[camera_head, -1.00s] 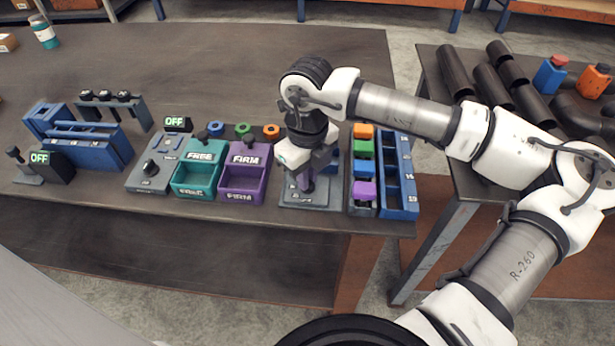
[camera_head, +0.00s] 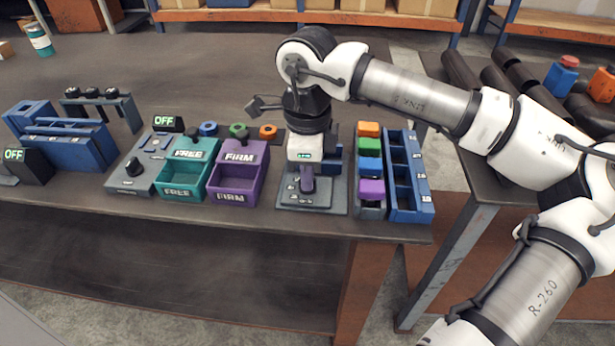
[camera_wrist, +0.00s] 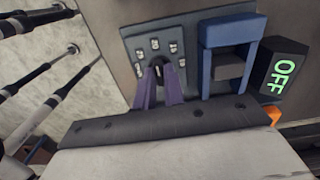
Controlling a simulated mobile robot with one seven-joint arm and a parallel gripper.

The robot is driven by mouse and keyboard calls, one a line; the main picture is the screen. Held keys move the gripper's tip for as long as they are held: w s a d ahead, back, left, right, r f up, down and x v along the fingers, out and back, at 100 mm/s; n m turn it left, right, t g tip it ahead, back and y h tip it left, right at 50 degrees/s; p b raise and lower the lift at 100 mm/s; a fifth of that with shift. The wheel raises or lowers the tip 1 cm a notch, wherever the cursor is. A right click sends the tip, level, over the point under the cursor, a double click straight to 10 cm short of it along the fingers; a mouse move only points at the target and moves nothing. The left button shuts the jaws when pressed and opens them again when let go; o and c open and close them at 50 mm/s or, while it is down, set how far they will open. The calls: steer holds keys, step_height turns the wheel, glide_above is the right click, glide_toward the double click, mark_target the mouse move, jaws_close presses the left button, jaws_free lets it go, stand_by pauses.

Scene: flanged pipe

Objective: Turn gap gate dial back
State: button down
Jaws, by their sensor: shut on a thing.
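The dial (camera_wrist: 158,65) sits on a grey plate (camera_wrist: 138,42) with several small white markers around it. In the head view the same plate (camera_head: 312,204) lies near the table's front edge. My gripper (camera_head: 307,182) points down at this plate. In the wrist view my gripper's purple fingers (camera_wrist: 158,75) stand on either side of the dial's dark knob and are shut on it. The fingers partly cover the knob, so I cannot read where it points.
A blue frame (camera_wrist: 231,30) and a black box with a green OFF display (camera_wrist: 283,75) stand beside the plate. Left are a purple FIRM bin (camera_head: 238,185) and teal FREE bin (camera_head: 186,180). Right are coloured blocks (camera_head: 369,146) and a blue slotted rack (camera_head: 410,175).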

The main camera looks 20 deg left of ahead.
steer(key=shift+n, duration=0.3)
stand_by(0.4)
steer(key=c, duration=1.5)
jaws_free()
steer(key=shift+r, duration=0.15)
step_height(320, 180, up, 14)
steer(key=shift+f, duration=0.2)
